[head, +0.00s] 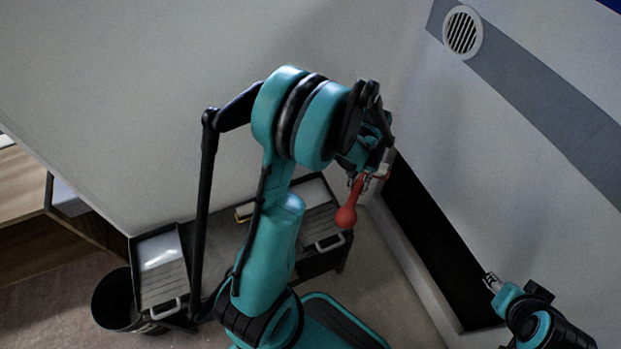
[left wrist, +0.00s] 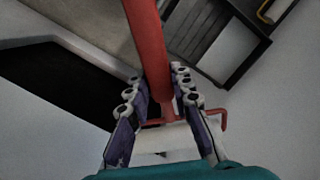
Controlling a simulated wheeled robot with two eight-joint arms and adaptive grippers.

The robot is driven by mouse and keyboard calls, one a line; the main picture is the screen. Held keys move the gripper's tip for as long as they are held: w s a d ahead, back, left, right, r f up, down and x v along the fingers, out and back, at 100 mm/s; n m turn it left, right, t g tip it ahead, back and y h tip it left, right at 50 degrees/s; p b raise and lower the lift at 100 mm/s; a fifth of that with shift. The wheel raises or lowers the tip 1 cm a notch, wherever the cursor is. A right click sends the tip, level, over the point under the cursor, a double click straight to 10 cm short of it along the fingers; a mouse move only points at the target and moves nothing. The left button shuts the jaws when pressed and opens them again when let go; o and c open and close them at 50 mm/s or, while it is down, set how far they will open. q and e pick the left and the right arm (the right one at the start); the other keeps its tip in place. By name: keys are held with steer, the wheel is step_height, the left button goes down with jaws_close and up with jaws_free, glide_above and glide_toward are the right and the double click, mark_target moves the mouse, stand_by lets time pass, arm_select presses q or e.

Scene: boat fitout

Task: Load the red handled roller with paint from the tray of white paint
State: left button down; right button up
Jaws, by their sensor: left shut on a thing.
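The red handled roller (head: 347,214) is in my left gripper (head: 369,180), which is shut on it, with the red handle hanging down. In the left wrist view the red handle (left wrist: 148,45) passes between the fingers of my left gripper (left wrist: 160,92), and the white roller sleeve (left wrist: 165,141) lies close to the palm. One dark tray (head: 174,287) at the left has a whitish patch in its deep end. Another tray (head: 322,222), partly hidden by my left arm, has a pale end too. Which paint each holds is unclear. My right gripper (head: 492,283) is at the lower right, away from both trays.
A black bucket (head: 113,301) stands beside the left tray. A yellow object (head: 243,212) lies near the right tray, partly hidden. A wooden cabinet (head: 22,185) is at the far left. Pale walls and a dark recess (head: 440,245) bound the right side.

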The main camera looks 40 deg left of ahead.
arm_select(q)
steer(key=s+a+f+n+h+b, duration=0.2)
steer(key=s+a+f+n+h, duration=0.2)
steer(key=a+f+n, duration=0.75)
steer(key=f+b, duration=0.1)
steer(key=f, duration=0.1)
steer(key=a+f+m+b, duration=0.1)
steer(key=f, duration=0.2)
steer(key=f+m+b, duration=0.1)
steer(key=f, duration=0.2)
steer(key=shift+a+f+g, duration=0.1)
steer(key=shift+a+g, duration=0.25)
steer(key=shift+g, duration=0.05)
steer(key=shift+f, duration=0.65)
steer(key=shift+f, duration=0.65)
step_height(320, 180, up, 9)
steer(key=p, duration=0.4)
stand_by(0.5)
